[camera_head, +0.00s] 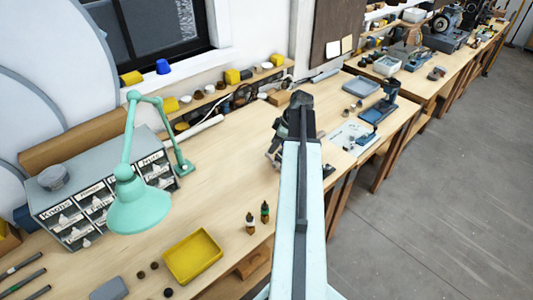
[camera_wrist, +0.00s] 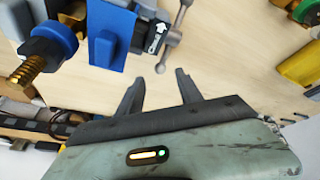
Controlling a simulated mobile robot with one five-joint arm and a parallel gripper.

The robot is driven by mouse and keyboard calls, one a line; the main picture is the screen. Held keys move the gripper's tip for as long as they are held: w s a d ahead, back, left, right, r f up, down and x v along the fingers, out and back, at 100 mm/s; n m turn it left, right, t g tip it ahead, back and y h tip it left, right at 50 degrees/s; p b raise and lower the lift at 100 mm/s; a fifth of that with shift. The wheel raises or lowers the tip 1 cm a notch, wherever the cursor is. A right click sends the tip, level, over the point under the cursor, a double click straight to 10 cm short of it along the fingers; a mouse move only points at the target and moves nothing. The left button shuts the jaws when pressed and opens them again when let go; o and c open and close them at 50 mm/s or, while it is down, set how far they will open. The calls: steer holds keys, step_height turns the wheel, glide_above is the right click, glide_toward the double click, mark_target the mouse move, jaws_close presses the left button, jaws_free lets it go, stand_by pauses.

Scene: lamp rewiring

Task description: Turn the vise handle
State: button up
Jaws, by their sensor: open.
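My gripper (camera_wrist: 158,84) is open and empty. Its two dark fingers point toward the vise, apart from it, with the handle's lower knob just beyond the gap between the fingertips. In the head view my gripper (camera_head: 272,155) is over the bench, partly hidden by my arm. A blue vise-like tool (camera_head: 378,108) stands right of it there.
A brass screw with a blue knob (camera_wrist: 50,50) lies left of the vise in the wrist view. A green lamp (camera_head: 140,205), a yellow tray (camera_head: 192,256) and two small bottles (camera_head: 250,226) stand nearer.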

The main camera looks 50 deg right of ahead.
mark_target(267, 154)
steer(key=b+x, duration=0.6)
steer(key=x, duration=0.1)
steer(key=shift+f+b, duration=0.15)
steer(key=shift+b, duration=0.25)
steer(key=shift+w+f+b, duration=0.2)
steer(key=shift+f+b, duration=0.1)
steer(key=shift+f, duration=0.05)
steer(key=shift+a+r, duration=0.1)
jaws_close()
stand_by(0.6)
